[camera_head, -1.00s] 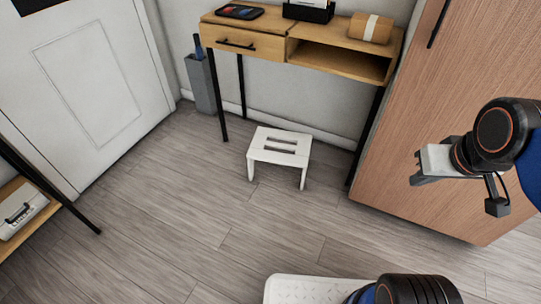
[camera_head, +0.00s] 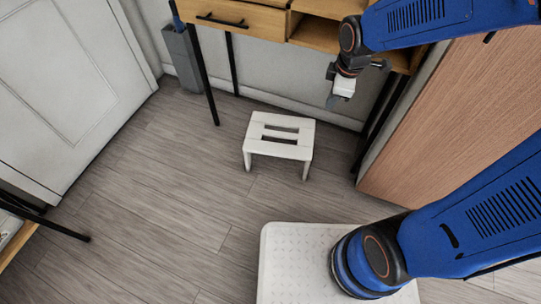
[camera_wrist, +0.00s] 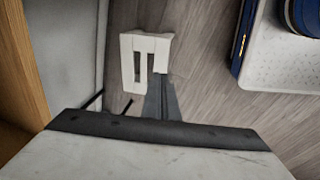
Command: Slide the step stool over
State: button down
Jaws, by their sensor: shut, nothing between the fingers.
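The white step stool (camera_head: 279,137) stands upright on the wooden floor in front of the desk, with two slots in its top. In the wrist view the stool (camera_wrist: 146,58) shows beyond my fingertips, near the top middle. My gripper (camera_head: 333,102) is up and to the right of the stool in the head view, pointing down, shut and empty. In the wrist view my gripper's closed fingers (camera_wrist: 160,86) overlap the stool's lower right corner in the picture. I see no clear contact with the stool.
The wooden desk (camera_head: 243,19) stands behind the stool on thin black legs. A grey bin (camera_head: 183,62) is at its left. A wooden cabinet (camera_head: 450,125) stands at the right. A white door (camera_head: 65,90) is at the left. The floor left of the stool is clear.

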aim_at(282, 125)
jog(key=a+f+n+g, duration=0.1)
jog(key=a+f+n, duration=0.5)
jog(key=f, duration=0.4)
jog(key=w+a+f+n, duration=0.1)
jog(key=a+f+n, duration=0.5)
jog(key=f, duration=0.5)
jog(key=a+f+n+g, duration=0.1)
jog(key=a+f+n, duration=0.5)
jog(key=f, duration=0.4)
jog(key=w+f, duration=0.3)
jog(key=f, duration=0.6)
jog(key=shift+w+a+f+m+h, duration=0.2)
jog(key=shift+w+f+m+h, duration=0.1)
jog(key=shift+w+m+h, duration=0.1)
jog(key=w+d, duration=0.1)
jog(key=w, duration=0.5)
jog(key=w+d, duration=0.2)
jog(key=w, duration=0.4)
jog(key=w+d, duration=0.2)
jog(key=w, duration=0.4)
jog(key=shift+w, duration=0.25)
jog(key=shift+s, duration=0.1)
